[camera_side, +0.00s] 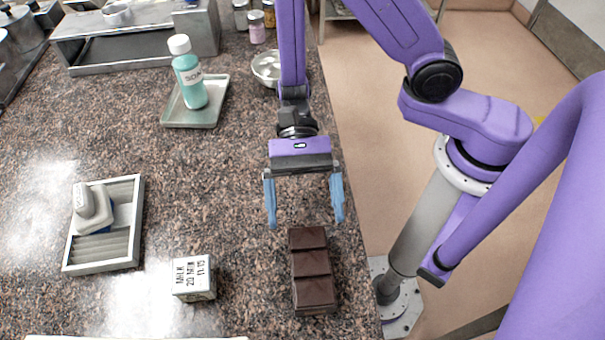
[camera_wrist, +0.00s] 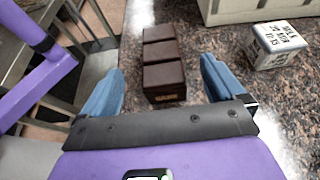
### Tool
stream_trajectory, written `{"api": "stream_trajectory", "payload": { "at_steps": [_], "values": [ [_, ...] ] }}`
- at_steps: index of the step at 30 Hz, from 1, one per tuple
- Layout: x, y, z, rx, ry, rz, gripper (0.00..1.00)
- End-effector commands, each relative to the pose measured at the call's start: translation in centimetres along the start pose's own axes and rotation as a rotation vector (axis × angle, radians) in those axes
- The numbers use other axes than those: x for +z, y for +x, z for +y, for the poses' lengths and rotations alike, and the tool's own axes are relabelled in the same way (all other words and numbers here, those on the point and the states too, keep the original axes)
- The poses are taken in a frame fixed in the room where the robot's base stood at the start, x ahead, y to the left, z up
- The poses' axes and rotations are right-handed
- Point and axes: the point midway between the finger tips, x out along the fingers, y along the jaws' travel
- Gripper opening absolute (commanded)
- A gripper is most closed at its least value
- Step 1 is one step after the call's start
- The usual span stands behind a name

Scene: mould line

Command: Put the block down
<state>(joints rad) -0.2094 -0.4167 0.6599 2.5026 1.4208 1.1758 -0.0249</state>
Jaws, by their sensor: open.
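A dark brown block (camera_side: 313,272), made of three segments like a chocolate bar, lies on the speckled stone counter (camera_side: 235,215). The brown block also shows in the wrist view (camera_wrist: 163,64), ahead of the fingers and between their lines. My gripper (camera_side: 306,222) is open, with its blue fingers spread wide and nothing between them. In the side view the fingertips are just behind the block's far end, apart from it as far as I can tell. A small white and grey labelled block (camera_side: 193,278) sits left of the brown one; it also shows in the wrist view (camera_wrist: 277,45).
A grey ribbed tray (camera_side: 72,262) holds a white-topped item (camera_side: 92,208) at left. A teal soap bottle (camera_side: 191,76) stands on a metal tray (camera_side: 190,122) behind. A metal bowl (camera_side: 265,68) is near the arm. The counter's right edge is close to the brown block.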

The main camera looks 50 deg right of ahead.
Motion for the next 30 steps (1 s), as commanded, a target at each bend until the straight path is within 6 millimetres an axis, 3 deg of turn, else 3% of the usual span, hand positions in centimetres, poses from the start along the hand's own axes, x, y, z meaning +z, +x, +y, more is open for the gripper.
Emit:
{"api": "stream_trajectory", "payload": {
  "at_steps": [7,18,23,30],
  "values": [
    [0.0,-4.0,-0.1,-0.004,-0.001,0.001,0.96],
    [0.1,-5.3,0.5,0.022,-0.025,0.011,0.96],
    [0.6,-6.0,3.0,0.136,-0.16,0.073,0.96],
    [0.7,-8.2,8.7,0.398,-0.484,0.223,0.96]
  ]
}}
